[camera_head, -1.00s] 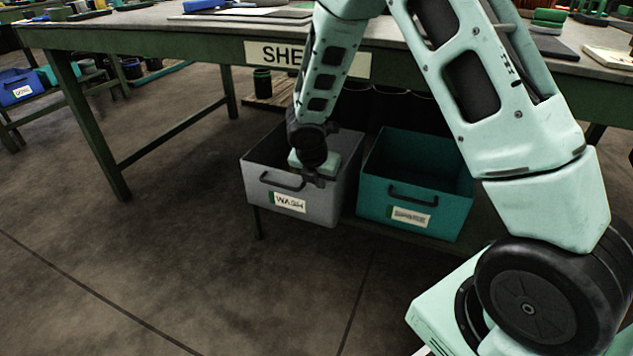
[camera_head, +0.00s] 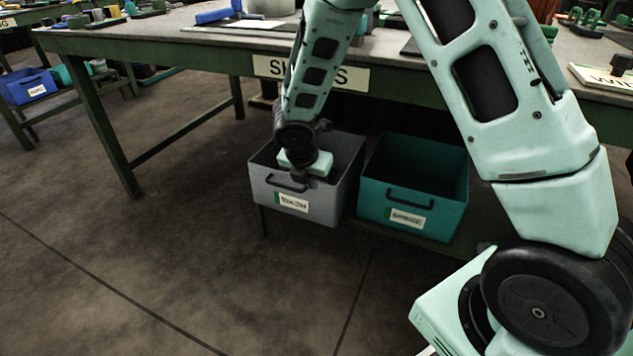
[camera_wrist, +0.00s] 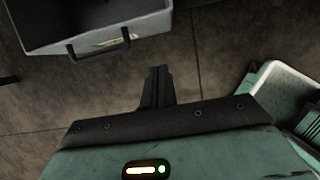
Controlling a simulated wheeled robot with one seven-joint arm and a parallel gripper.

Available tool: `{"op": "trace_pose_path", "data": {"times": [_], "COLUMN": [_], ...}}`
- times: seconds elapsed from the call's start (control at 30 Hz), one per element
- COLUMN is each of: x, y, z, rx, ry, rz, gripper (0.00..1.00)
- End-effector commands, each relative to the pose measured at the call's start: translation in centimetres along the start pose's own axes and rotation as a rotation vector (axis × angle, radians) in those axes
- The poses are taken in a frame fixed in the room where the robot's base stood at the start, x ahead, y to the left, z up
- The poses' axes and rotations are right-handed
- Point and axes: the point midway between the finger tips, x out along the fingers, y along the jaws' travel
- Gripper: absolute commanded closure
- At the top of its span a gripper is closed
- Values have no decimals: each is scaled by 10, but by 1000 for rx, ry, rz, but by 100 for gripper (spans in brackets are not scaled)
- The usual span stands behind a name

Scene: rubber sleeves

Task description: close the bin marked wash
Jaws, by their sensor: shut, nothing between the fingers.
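The grey bin (camera_head: 328,202) stands open under the workbench, its inside showing from above. Its front has a dark handle (camera_head: 286,184) and a white label, blurred now but reading WASH in the earlier frame. My gripper (camera_head: 303,180) is at the bin's front, close to the handle; the head view does not settle whether it touches. In the wrist view my shut, empty fingers (camera_wrist: 157,85) point toward the bin (camera_wrist: 110,30), with floor between their tips and its handle (camera_wrist: 97,45).
A teal bin (camera_head: 412,190) with a handle and an unreadable label stands open just right of the grey one. The workbench (camera_head: 130,40) with a sign on its edge is above and behind both. The floor (camera_head: 180,250) in front and left is clear.

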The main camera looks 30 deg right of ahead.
Motion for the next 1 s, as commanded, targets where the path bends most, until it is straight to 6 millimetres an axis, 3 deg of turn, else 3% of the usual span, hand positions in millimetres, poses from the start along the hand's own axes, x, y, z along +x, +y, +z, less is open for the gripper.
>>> {"op": "trace_pose_path", "data": {"times": [0.03, 0.1, 0.3, 0.47, 0.6, 0.7, 0.83, 1.0], "x": [-15, -25, -38, -13, 18, 30, 32, 32], "y": [0, 0, 0, 5, 22, 43, 68, 82], "z": [2, 1, -1, -14, -27, -35, -47, -52], "rx": [-1, -2, -3, -20, -33, -31, -18, -2], "ry": [1, 0, -2, -102, -358, -569, -777, -885], "rz": [1, 2, -4, -93, -175, -156, -71, 0], "gripper": [100, 100, 100, 100, 100, 100, 100, 100]}}
